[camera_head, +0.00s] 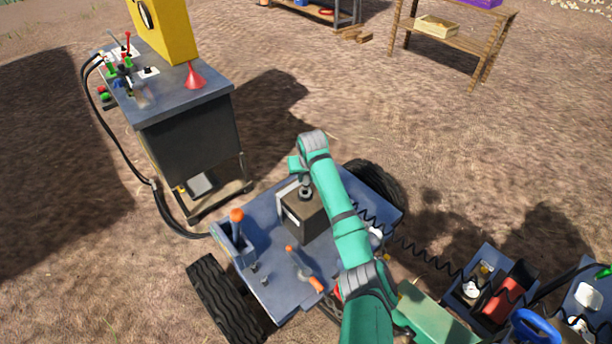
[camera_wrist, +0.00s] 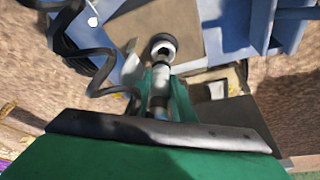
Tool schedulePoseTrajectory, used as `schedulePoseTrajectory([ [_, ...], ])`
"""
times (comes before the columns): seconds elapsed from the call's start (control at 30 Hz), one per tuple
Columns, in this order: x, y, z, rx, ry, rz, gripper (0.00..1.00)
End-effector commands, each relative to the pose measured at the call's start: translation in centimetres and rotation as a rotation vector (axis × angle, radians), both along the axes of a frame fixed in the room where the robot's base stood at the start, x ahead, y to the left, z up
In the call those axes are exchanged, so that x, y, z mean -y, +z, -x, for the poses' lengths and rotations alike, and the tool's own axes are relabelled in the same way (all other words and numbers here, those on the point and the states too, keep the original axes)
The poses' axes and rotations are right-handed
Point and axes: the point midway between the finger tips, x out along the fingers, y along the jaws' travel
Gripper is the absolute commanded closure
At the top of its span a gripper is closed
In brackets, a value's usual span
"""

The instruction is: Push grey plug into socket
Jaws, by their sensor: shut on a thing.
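My gripper (camera_wrist: 160,88) is shut on the grey plug (camera_wrist: 158,98), a slim grey and dark cylinder. A black coiled cable (camera_wrist: 97,55) runs to it from the left in the wrist view. A round dark-rimmed piece with a pale face (camera_wrist: 163,44) is at the far end of the plug; I cannot tell whether it is the socket or part of the plug, or how deep the plug sits. In the head view, my gripper (camera_head: 304,183) is over the top of a dark brown box (camera_head: 306,217) on the blue platform. My arm partly hides the contact.
The blue platform (camera_head: 275,285) has orange-handled levers (camera_head: 237,225) and black wheels. A dark cabinet (camera_head: 190,130) with a red funnel (camera_head: 194,76) stands at the left. Trays with cables and a red part (camera_head: 508,290) are at the lower right.

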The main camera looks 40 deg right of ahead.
Motion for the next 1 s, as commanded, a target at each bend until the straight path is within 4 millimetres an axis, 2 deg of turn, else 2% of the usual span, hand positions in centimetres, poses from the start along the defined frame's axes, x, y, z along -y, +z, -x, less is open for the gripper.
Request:
schedulePoseTrajectory([
  [0.6, -0.6, -1.3, -0.4, 0.000, 0.008, 0.002, 1.00],
  [1.0, 0.0, -2.2, 0.0, 0.000, 0.000, 0.000, 1.00],
])
